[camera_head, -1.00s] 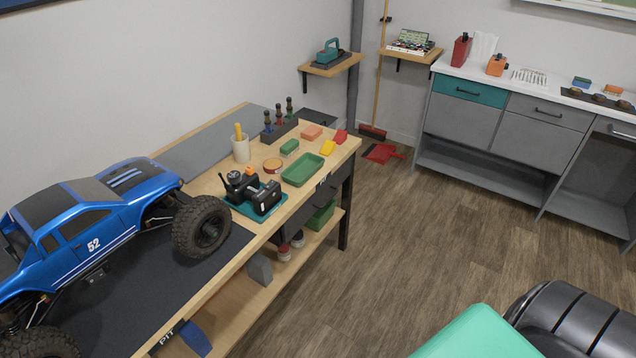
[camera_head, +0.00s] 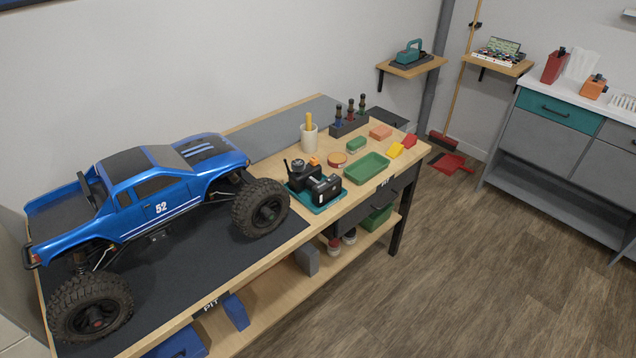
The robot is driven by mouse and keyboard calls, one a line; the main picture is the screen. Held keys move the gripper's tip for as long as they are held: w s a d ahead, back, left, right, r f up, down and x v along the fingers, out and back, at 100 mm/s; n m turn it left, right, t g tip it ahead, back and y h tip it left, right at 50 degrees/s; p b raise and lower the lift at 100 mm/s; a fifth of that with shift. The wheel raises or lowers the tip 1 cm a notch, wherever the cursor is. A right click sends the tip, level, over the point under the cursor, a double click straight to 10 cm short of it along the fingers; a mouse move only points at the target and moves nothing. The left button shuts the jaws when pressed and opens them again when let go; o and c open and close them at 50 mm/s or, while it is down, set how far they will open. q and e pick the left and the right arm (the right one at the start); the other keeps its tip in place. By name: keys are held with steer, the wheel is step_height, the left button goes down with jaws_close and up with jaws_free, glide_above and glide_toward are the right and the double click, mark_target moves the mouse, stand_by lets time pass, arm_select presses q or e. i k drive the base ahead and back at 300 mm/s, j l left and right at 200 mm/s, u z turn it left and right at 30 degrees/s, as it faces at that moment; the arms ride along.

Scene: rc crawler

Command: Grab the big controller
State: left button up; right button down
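A black controller (camera_head: 324,188) with a grip and wheel-like parts sits on a teal mat (camera_head: 303,201) on the workbench, just right of the blue truck's front wheel. A second dark controller-like piece (camera_head: 303,173) with a short antenna and an orange part stands close behind it on the same mat. From here I cannot tell for sure whether they are separate controllers or which is bigger. Neither of my grippers is in view.
A blue RC truck (camera_head: 152,192) stands on the dark pit mat (camera_head: 215,252). A green tray (camera_head: 366,168), a cup (camera_head: 309,137) and a bottle rack (camera_head: 348,125) are on the bench. Open wooden floor (camera_head: 455,270) lies to the right, before a grey cabinet (camera_head: 548,150).

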mark_target(323, 192)
steer(key=i+l+u, duration=0.2)
steer(key=u, duration=0.2)
steer(key=i+l+u, duration=0.1)
steer(key=l+u, duration=0.3)
steer(key=i+l+u, duration=0.1)
steer(key=l+u, duration=0.3)
steer(key=i+j, duration=0.05)
steer(key=j, duration=0.05)
